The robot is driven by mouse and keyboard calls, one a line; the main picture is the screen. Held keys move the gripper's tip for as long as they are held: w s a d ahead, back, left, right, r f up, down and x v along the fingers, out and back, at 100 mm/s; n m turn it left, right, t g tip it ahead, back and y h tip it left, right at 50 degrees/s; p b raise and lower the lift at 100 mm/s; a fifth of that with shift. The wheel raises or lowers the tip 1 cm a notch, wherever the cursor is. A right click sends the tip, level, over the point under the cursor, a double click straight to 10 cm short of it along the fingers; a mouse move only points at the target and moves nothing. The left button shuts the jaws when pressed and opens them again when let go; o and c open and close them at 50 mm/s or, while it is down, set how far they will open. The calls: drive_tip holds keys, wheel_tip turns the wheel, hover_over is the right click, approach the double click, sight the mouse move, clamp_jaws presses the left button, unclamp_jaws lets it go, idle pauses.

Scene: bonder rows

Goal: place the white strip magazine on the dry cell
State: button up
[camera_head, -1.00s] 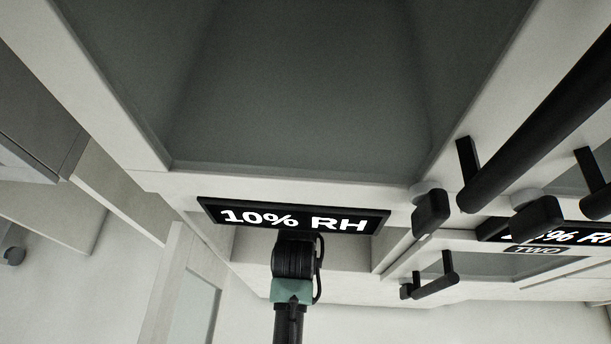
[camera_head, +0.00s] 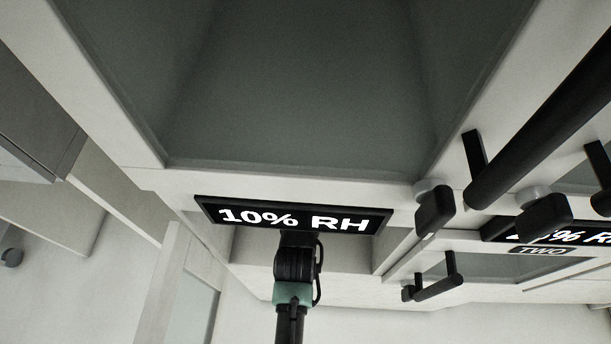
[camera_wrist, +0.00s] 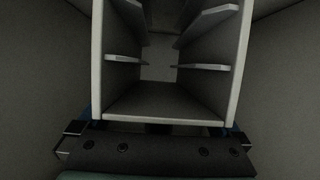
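The white strip magazine (camera_wrist: 165,105) fills the middle of the wrist view as an open box with pale edges and ledges along both inner side walls. My gripper (camera_wrist: 158,128) has a finger at each side of it, close against its lower corners, and appears shut on it. The fingertips are hidden behind the box. In the head view, a pale cabinet cell carries a display (camera_head: 292,217) reading "10% RH". My arm rises in front of it. The gripper and magazine are not visible in the head view, and the cell's floor is hidden.
Plain grey surfaces flank the magazine in the wrist view. In the head view, a long black bar handle (camera_head: 545,125) and a black knob (camera_head: 434,209) stick out at the right. A plate marked "TWO" (camera_head: 541,251) sits under another, partly hidden RH display (camera_head: 590,237).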

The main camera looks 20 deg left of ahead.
drive_tip(key=shift+r, duration=0.15)
drive_tip(key=shift+s, duration=0.2)
drive_tip(key=p+v, duration=0.2)
drive_tip(key=v, duration=0.9)
drive_tip(key=shift+s+d+r, duration=0.2)
drive_tip(key=shift+s+r, duration=0.05)
